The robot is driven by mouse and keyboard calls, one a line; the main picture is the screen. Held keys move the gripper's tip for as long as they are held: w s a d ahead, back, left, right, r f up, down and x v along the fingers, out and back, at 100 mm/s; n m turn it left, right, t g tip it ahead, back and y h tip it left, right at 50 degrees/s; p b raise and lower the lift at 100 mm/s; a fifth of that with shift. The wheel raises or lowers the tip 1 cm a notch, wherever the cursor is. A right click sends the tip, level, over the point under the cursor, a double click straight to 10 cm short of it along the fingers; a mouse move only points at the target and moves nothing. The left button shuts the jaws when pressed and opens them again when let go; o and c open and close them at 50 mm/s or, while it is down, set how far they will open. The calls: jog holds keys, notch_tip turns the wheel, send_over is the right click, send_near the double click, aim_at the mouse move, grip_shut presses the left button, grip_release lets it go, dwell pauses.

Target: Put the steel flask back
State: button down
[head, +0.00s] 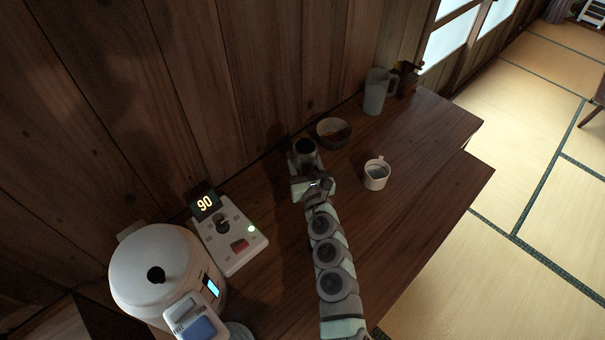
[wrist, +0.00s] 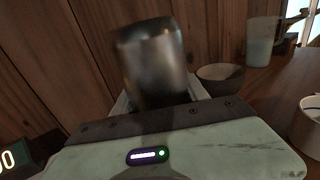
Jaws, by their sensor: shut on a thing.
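The steel flask (head: 305,147) is a dark grey metal cylinder near the back of the wooden counter (head: 425,205), close to the wall. My gripper (head: 304,168) is shut on it. In the wrist view the flask (wrist: 152,62) rises beyond the gripper's pale body, slightly tilted in the picture and a little blurred. The gripper hides its lower part, so I cannot tell whether its base touches the counter.
A dark bowl (head: 333,132) stands just right of the flask. A white mug (head: 376,174), a clear pitcher (head: 376,91) and a brown jug (head: 407,78) are farther right. A control panel (head: 230,236) with a "90" display and a white cooker (head: 160,270) stand at left. The right front counter is clear.

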jog(key=shift+f+b, duration=1.25)
jog(key=shift+f, duration=0.7)
jog(key=shift+w+r, duration=0.1)
jog(key=c, duration=0.6)
grip_release()
jog(key=shift+s+d+p, duration=0.1)
jog(key=shift+s+p, duration=0.2)
jog(key=shift+s, duration=0.2)
jog(key=p+v, duration=0.1)
jog(key=v, duration=1)
